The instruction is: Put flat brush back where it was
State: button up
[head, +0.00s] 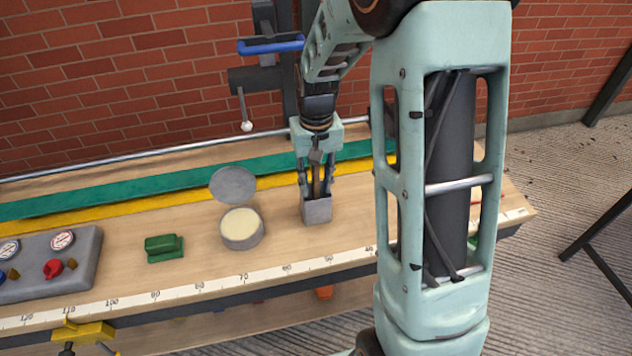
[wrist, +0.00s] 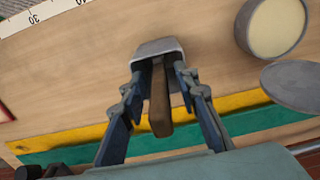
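The flat brush (wrist: 160,105) shows as a brown handle standing in a small grey box-shaped holder (head: 317,211). The holder sits on the wooden workbench, and its rim also shows in the wrist view (wrist: 158,48). The brush's lower end is hidden inside the holder. My gripper (head: 317,194) points down over the holder, with its fingertips at the rim. In the wrist view its two fingers (wrist: 160,78) stand on either side of the handle, with a gap visible on each side. The gripper looks open around the brush.
Left of the holder stands a round tin (head: 242,230) of cream-coloured content, with its grey lid (head: 233,184) behind it. Further left are a green block (head: 164,247) and a grey control panel (head: 50,262) with gauges. A measuring strip (head: 200,289) runs along the front edge.

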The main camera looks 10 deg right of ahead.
jog(key=shift+r, duration=0.1)
notch_tip(320, 180, up, 12)
jog(key=shift+r+p, duration=0.1)
jog(key=shift+p, duration=0.25)
dwell(0.4)
